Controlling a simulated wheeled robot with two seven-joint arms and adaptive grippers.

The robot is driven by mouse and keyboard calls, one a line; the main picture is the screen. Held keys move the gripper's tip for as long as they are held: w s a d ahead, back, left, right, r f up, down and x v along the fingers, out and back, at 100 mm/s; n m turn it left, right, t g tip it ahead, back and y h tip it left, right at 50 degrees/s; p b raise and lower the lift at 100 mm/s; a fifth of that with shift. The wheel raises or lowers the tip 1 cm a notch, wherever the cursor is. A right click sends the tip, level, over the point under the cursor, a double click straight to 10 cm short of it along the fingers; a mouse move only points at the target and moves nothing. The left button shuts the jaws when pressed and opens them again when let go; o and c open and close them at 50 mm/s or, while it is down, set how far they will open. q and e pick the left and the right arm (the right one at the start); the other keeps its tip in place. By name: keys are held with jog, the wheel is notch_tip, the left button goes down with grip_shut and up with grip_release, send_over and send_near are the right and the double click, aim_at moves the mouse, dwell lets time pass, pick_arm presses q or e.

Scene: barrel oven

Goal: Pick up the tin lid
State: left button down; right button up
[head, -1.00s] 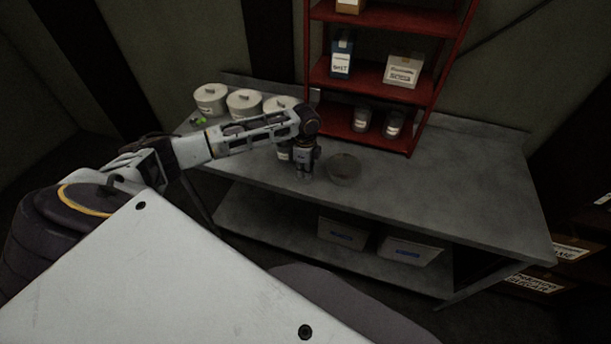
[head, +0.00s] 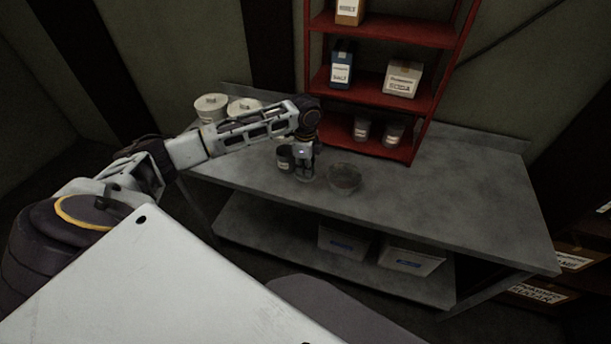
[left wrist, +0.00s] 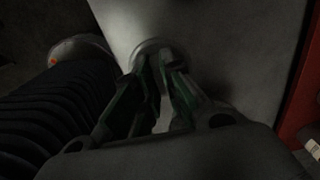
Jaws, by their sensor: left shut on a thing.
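My left gripper (head: 304,176) is over the front part of the metal table, between a dark labelled tin (head: 285,158) on its left and a grey bowl (head: 344,179) on its right. Its fingers point down and are closed together on something small, which I take to be the tin lid; the lid itself is dark and mostly hidden. In the left wrist view the green-padded fingers (left wrist: 160,66) converge in front of a round grey rim (left wrist: 150,46), which looks like the bowl. My right gripper is not in view.
Pale lidded canisters (head: 211,107) stand at the table's back left, partly behind my arm. A red shelf (head: 375,85) with boxes and jars rises at the back. The right part of the tabletop (head: 460,190) is clear. White bins (head: 412,256) sit below.

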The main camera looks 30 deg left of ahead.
pick_arm(q)
jog(key=shift+r, duration=2)
